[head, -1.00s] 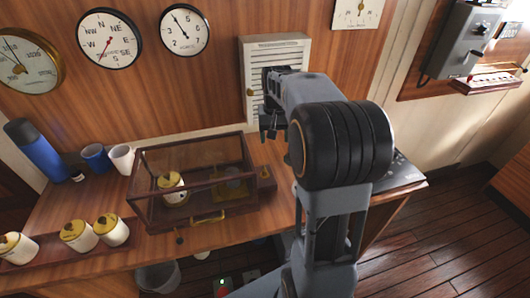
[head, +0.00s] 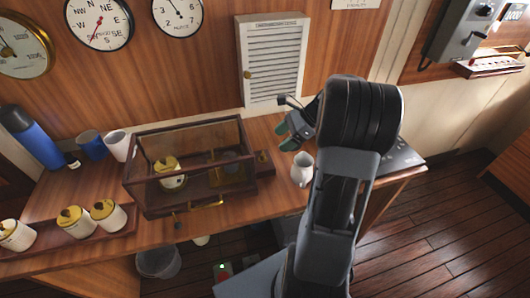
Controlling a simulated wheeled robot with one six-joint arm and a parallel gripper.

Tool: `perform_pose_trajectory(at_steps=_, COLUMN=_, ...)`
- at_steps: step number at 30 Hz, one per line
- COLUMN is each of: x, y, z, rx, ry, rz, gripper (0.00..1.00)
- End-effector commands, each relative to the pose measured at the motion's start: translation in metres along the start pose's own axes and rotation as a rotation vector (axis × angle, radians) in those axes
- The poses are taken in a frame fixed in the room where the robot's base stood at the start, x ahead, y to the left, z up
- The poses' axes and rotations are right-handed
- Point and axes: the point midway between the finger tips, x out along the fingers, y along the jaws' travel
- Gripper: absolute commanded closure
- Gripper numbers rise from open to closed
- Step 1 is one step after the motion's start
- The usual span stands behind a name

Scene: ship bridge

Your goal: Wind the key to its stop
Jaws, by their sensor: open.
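A glass-sided wooden case (head: 133,190) stands on the desk. Inside it is a white drum (head: 172,182) with a brass top and a dark raised piece on it; I cannot tell whether that piece is the key. Several similar drums (head: 108,214) sit in a tray at the left. A small dark piece hangs at the case's front beside a brass handle (head: 207,205). My gripper (head: 285,136), with green fingertips, is open and empty, right of the case and apart from it, over the back of the desk.
A white jug (head: 301,169) stands close below my gripper. A blue flask (head: 34,138), a blue mug (head: 92,146) and a white mug (head: 117,145) stand left of the case. A louvred panel (head: 272,60) is on the wall behind. A bin (head: 158,262) is below the desk.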

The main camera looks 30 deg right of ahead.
Motion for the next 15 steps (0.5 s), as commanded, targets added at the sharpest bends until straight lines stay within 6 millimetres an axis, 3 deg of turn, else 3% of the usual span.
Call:
perform_pose_trajectory(at_steps=6, x=0.042, y=0.001, z=0.0, rx=-0.001, ry=0.0, rz=0.005, gripper=0.3)
perform_pose_trajectory(at_steps=15, x=0.077, y=0.0, z=0.0, rx=-0.002, ry=0.001, rz=0.002, gripper=0.3)
